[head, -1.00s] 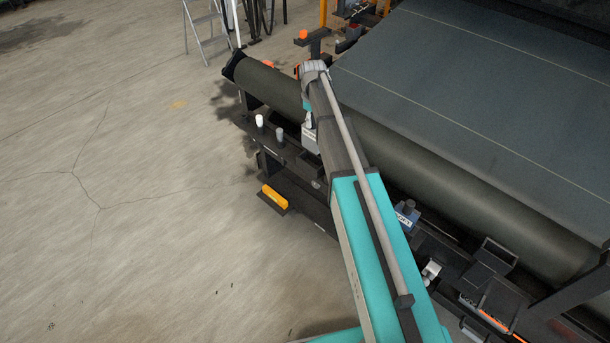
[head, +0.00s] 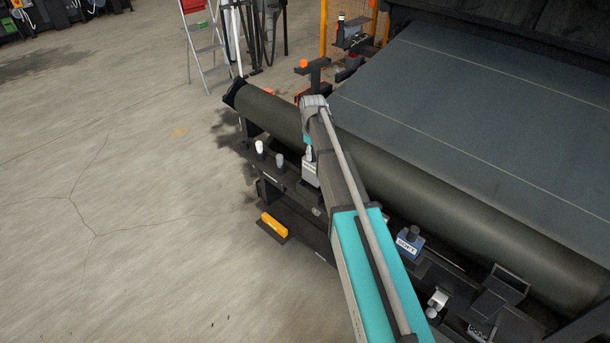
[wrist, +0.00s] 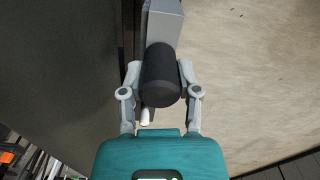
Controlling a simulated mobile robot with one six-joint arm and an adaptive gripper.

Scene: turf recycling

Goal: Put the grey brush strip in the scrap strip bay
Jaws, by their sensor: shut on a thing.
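In the wrist view my gripper (wrist: 160,78) is shut on the round black handle (wrist: 160,72) of a grey block (wrist: 164,22), which I take to be the grey brush strip. The block points away from my palm. In the head view the grey block (head: 310,172), with a pale label, shows just left of my arm, beside the big dark roller. My gripper there is mostly hidden by the arm. I cannot tell whether the block touches the rack under it. No scrap strip bay can be made out for sure; small labels at the lower right are unreadable.
A dark rack (head: 290,180) runs along the roller (head: 420,185). It carries a white peg (head: 259,147), a grey peg (head: 279,160), a blue block labelled SOFT (head: 410,243) and a dark open tray (head: 508,282). A yellow piece (head: 273,225) lies low. The floor at left is clear.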

